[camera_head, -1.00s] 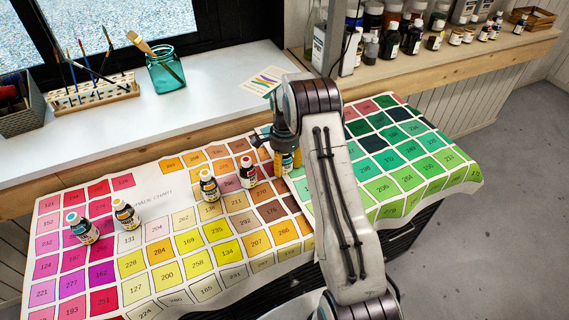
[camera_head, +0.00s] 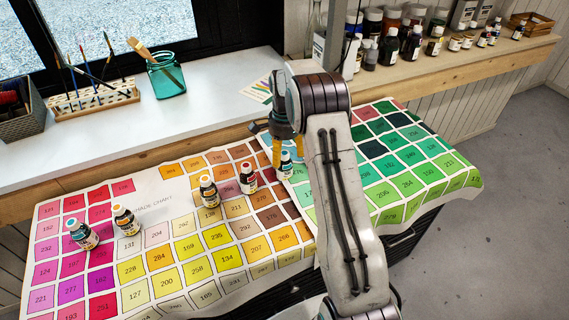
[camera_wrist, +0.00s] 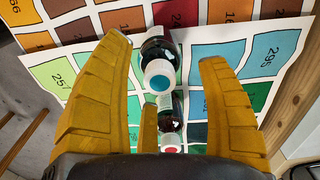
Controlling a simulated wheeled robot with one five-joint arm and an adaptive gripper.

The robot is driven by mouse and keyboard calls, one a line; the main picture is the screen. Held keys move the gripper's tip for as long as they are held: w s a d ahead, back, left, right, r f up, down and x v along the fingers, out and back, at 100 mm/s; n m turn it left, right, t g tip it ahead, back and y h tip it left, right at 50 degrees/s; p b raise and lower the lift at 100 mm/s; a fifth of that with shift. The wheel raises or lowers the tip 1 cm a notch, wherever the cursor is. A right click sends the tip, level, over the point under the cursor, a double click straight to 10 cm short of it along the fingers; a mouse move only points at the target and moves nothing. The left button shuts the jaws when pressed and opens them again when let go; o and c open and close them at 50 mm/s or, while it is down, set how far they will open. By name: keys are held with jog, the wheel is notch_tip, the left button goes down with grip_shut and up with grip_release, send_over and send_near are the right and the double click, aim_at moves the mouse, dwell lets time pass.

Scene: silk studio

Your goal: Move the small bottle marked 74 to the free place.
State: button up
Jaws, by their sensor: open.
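A small dark bottle with a teal cap (camera_head: 286,169) stands upright on the colour chart, by the edge where the green sheet begins. Its cap shows between my fingers in the wrist view (camera_wrist: 160,75). My gripper (camera_head: 288,156) is open just above this bottle, its yellow fingers on either side and apart from it. No number 74 is legible.
The chart (camera_head: 155,206) covers the table, with bare squares between the bottles. Behind it a white sill (camera_head: 215,100) holds a brush rack (camera_head: 95,98) and a teal jar (camera_head: 166,76). A shelf (camera_head: 470,57) with several bottles runs along the back right.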

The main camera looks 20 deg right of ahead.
notch_tip(320, 180, up, 5)
jog(key=shift+f, duration=0.1)
jog(key=s+a+r+n+t, duration=0.1)
jog(key=s+a+r+n, duration=0.3)
jog(key=s+r, duration=0.3)
jog(key=s+a+r+n+t, duration=0.1)
jog(key=s+a+r+n, duration=0.25)
jog(key=s+r, duration=0.4)
jog(key=s+a+f+n, duration=0.1)
jog(key=s+n, duration=0.3)
jog(key=s, duration=0.5)
jog(key=s+a+f+n+t, duration=0.1)
jog(key=s+a+n, duration=0.2)
jog(key=s, duration=0.6)
jog(key=shift+s+f+n, duration=0.2)
jog(key=shift+s+n, duration=0.15)
jog(key=shift+n, duration=0.7)
jog(key=shift+d+r, duration=0.1)
